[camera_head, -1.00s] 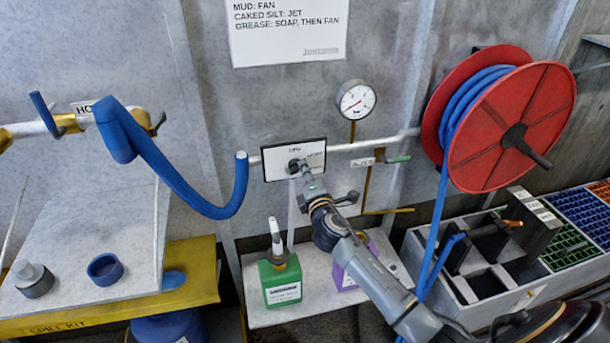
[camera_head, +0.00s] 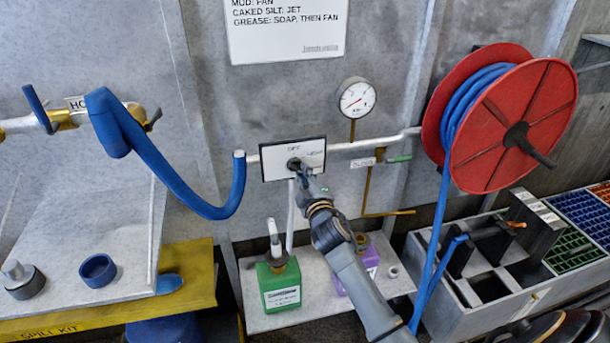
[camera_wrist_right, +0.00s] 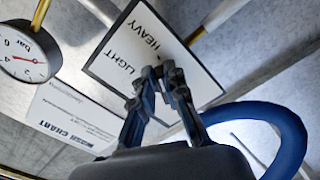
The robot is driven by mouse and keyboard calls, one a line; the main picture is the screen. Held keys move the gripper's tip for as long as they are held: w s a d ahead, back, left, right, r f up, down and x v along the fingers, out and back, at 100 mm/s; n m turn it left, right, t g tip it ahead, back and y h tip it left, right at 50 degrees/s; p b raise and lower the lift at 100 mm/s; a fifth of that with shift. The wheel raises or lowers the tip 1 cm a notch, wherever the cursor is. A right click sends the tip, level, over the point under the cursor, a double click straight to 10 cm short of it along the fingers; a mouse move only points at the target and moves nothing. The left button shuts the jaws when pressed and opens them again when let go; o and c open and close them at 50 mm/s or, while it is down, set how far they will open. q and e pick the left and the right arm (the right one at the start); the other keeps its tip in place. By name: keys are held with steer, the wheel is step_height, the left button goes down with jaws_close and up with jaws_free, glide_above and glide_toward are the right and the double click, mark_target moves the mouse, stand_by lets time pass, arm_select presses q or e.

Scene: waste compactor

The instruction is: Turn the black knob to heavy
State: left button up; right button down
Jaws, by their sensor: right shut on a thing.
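The black knob (camera_head: 293,163) sits on a white panel (camera_head: 312,150) with a dark border, mounted on the pipe against the wall. In the head view "OFF" shows above the knob; the other print is too small to read. In the right wrist view the panel (camera_wrist_right: 122,45) shows the words LIGHT and HEAVY. My right gripper (camera_head: 299,169) reaches up from below and is shut on the knob. Its fingers (camera_wrist_right: 161,80) also show in the right wrist view, where they mostly hide the knob, so its pointing direction is unclear. My left gripper is not in view.
A gauge (camera_head: 357,98) is above right of the panel, and a red hose reel (camera_head: 545,105) is further right. A blue hose (camera_head: 165,160) hangs at left. A green bottle (camera_head: 280,287) and a purple container (camera_head: 362,265) stand on a shelf below.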

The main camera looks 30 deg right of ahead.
steer(key=shift+w+r+m, duration=0.1)
steer(key=shift+r+m, duration=0.25)
steer(key=shift+m, duration=0.05)
steer(key=c, duration=1.4)
jaws_free()
steer(key=shift+f, duration=0.15)
steer(key=shift+f, duration=0.15)
steer(key=v, duration=1.2)
steer(key=shift+d, duration=0.1)
